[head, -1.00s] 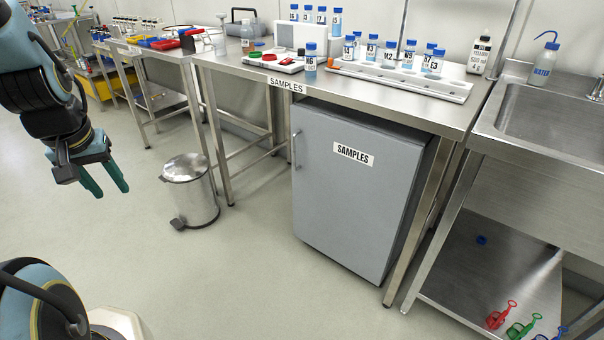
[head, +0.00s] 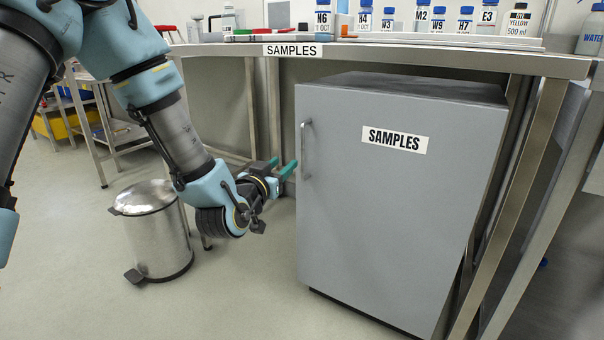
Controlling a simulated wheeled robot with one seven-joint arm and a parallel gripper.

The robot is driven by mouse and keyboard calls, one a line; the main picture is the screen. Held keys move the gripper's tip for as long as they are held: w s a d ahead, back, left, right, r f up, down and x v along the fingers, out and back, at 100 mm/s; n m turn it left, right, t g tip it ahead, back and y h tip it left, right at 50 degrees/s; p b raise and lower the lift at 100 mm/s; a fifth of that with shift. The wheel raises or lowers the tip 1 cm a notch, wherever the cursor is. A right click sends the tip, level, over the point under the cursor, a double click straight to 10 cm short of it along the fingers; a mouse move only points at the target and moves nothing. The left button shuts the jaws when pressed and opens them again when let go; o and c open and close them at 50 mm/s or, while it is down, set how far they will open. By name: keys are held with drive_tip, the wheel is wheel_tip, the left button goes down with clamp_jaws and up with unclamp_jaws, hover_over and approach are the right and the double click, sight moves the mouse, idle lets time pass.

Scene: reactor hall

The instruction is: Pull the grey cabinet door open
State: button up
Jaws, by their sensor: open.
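The grey cabinet (head: 400,220) stands under the steel bench, and its door is shut. The door carries a white SAMPLES label (head: 394,139). A vertical metal bar handle (head: 306,150) is at the door's upper left edge. My gripper (head: 285,166) is just left of the handle, with its green fingers pointing right toward it. The fingers are apart with nothing between them. A small gap shows between the fingertips and the handle, though the depth is hard to judge.
A steel pedal bin (head: 152,232) stands on the floor left of the cabinet, close to my arm. The steel bench (head: 440,60) with several labelled bottles is above the cabinet. A bench leg (head: 520,200) stands at the cabinet's right. Floor in front is clear.

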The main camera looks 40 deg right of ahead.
sight(302, 151)
drive_tip(key=x, duration=0.3)
drive_tip(key=b+x, duration=0.1)
drive_tip(key=x, duration=0.3)
drive_tip(key=s+x, duration=0.1)
drive_tip(key=x, duration=0.3)
drive_tip(key=shift+d+r, duration=0.1)
drive_tip(key=shift+d, duration=0.1)
clamp_jaws()
idle(1.1)
